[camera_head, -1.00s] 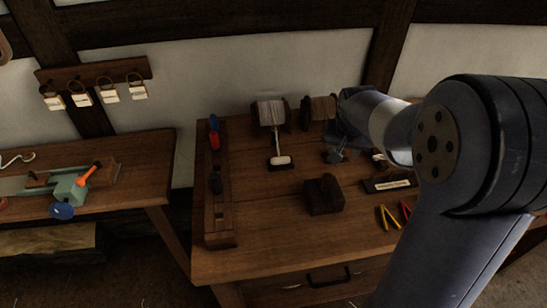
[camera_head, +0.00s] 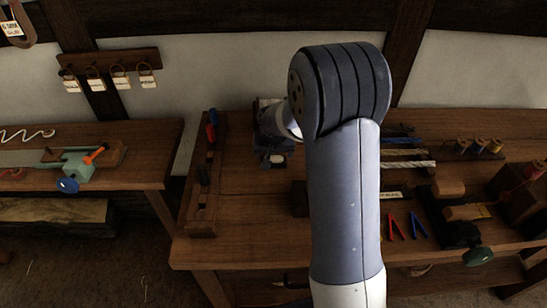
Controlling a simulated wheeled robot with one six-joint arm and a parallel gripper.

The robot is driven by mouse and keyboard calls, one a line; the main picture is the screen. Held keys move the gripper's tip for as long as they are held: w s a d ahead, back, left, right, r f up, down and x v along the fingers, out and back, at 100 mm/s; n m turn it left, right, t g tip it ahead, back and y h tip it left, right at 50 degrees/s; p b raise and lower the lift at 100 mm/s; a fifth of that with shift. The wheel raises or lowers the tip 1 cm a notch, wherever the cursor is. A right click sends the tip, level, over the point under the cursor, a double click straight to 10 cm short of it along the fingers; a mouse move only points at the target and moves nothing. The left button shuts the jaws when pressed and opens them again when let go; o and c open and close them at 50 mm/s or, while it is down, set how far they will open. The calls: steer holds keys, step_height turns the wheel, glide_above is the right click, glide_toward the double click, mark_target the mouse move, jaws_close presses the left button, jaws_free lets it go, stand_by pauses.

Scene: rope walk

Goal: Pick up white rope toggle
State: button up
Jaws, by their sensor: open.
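The white rope toggle (camera_head: 278,159) is a small pale piece near the back of the bench, left of my arm. Only part of it shows, low at my gripper. My gripper (camera_head: 268,155) is over or right beside it, pointing down, open. My own wrist and forearm hide much of the gripper, so I cannot tell whether the fingers are around the toggle or touch it.
A dark tool rack (camera_head: 203,190) stands at the bench's left end. Red and blue clips (camera_head: 393,228) lie right of my arm, with rope samples (camera_head: 405,165) behind. Thread spools (camera_head: 480,146) stand at the back right. The front left of the bench (camera_head: 245,235) is clear.

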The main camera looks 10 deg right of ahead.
steer(key=shift+w+f, duration=0.2)
steer(key=shift+f, duration=0.3)
steer(key=shift+c, duration=0.2)
steer(key=c, duration=1)
